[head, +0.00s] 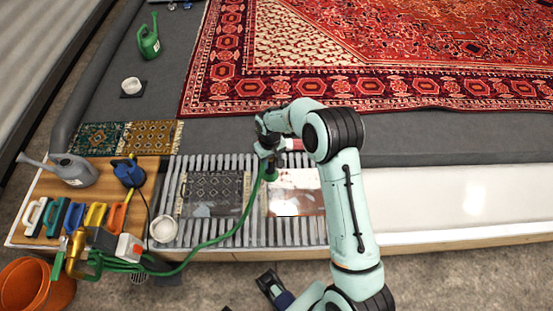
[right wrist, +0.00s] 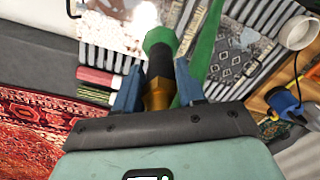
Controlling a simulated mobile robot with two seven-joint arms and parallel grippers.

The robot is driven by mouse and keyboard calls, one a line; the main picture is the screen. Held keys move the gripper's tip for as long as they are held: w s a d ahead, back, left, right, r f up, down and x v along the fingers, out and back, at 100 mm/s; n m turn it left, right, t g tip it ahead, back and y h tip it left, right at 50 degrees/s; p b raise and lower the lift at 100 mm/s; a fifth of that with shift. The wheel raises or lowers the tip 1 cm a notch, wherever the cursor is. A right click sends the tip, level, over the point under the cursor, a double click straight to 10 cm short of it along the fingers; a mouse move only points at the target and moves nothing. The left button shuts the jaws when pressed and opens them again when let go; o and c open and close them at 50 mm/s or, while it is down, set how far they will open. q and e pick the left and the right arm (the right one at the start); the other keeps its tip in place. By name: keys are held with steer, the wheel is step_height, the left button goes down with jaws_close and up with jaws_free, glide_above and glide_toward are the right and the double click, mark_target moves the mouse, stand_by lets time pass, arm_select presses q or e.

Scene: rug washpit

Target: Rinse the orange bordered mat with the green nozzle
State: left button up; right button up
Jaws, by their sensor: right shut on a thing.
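The orange bordered mat (head: 316,202) lies flat on the slatted rack, mostly covered by whitish suds, with reddish-orange patches showing. It also shows at the top of the right wrist view (right wrist: 118,14). My right gripper (head: 268,152) is shut on the green nozzle (head: 271,174), above the rack near the mat's upper left. In the right wrist view the nozzle (right wrist: 160,42) has a green tip, dark body and brass collar between the blue fingers. A dark part at the bottom, seemingly my left gripper (head: 270,284), is low in front; its jaws are unclear.
A green hose (head: 212,240) runs from the nozzle to a brass tap (head: 76,252). A dark patterned mat (head: 212,190) lies left on the rack (head: 244,236). A white bowl (head: 163,229), blue sprayer (head: 129,172) and grey can (head: 74,170) stand left. The white surface (head: 440,200) right is clear.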

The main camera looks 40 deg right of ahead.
steer(key=shift+w+a, duration=0.45)
steer(key=shift+a, duration=0.05)
steer(key=shift+w+d+p, duration=0.8)
steer(key=shift+w+d, duration=1.65)
steer(key=shift+w, duration=0.45)
steer(key=s+d+b, duration=0.1)
steer(key=s+d, duration=1.6)
steer(key=d, duration=0.3)
steer(key=shift+s+d, duration=0.25)
